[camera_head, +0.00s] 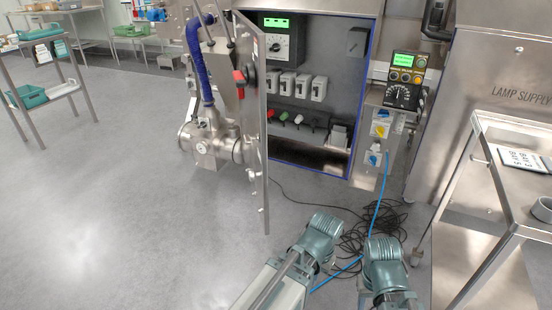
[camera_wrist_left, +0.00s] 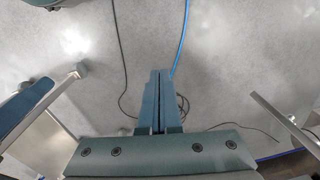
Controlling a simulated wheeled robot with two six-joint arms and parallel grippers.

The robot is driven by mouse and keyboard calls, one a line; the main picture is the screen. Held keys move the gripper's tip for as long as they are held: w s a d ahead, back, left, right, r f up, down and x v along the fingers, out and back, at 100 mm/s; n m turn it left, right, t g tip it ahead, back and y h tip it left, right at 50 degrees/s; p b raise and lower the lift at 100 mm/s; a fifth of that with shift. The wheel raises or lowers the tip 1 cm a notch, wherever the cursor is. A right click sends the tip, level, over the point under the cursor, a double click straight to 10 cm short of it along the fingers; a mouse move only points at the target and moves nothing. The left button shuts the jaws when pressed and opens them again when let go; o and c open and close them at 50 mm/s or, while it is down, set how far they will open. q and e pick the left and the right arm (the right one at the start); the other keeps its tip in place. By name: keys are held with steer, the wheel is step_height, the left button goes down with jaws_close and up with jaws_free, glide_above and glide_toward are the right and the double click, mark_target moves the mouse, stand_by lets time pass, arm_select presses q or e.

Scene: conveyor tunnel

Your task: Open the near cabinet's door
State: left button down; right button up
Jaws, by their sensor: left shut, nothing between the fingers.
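The near cabinet (camera_head: 325,167) stands at the upper middle of the head view, its front open. Its grey door (camera_head: 253,115) is swung far out on the left side and shows almost edge-on. A dark latch with a red part (camera_head: 239,84) sits on the door. Inside are a green-lit panel, grey switch boxes and a row of coloured knobs. My left gripper (camera_wrist_left: 160,78) is shut and empty in the left wrist view, above the floor. In the head view my arms show at the bottom, apart from the door. My right gripper is out of sight.
A blue hose (camera_head: 375,205) and tangled black cables (camera_head: 362,238) lie on the floor before the cabinet. A control box (camera_head: 402,80) stands right of it. A steel cart (camera_head: 482,185) is at the right. Open floor (camera_head: 90,210) lies left.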

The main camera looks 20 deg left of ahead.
arm_select(q)
steer(key=w+a+f+n+b, duration=0.2)
steer(key=w+a+f, duration=0.1)
steer(key=a, duration=0.4)
steer(key=w+a+r+m+t+y, duration=0.2)
steer(key=w+a+r+t+y, duration=0.1)
steer(key=w+a+r+y, duration=0.4)
steer(key=w+d+r+m+t+y, duration=0.1)
steer(key=w+r+m+t+y, duration=0.1)
steer(key=r, duration=0.5)
steer(key=w+d+r+m+t+y, duration=0.2)
steer(key=w+r+m+t+y, duration=0.1)
steer(key=w+r, duration=0.5)
steer(key=w+t+y, duration=0.1)
steer(key=t, duration=0.1)
steer(key=shift+w+r+t+y, duration=0.25)
steer(key=shift+r+t+y, duration=0.05)
steer(key=shift+t, duration=0.1)
steer(key=shift+w, duration=0.1)
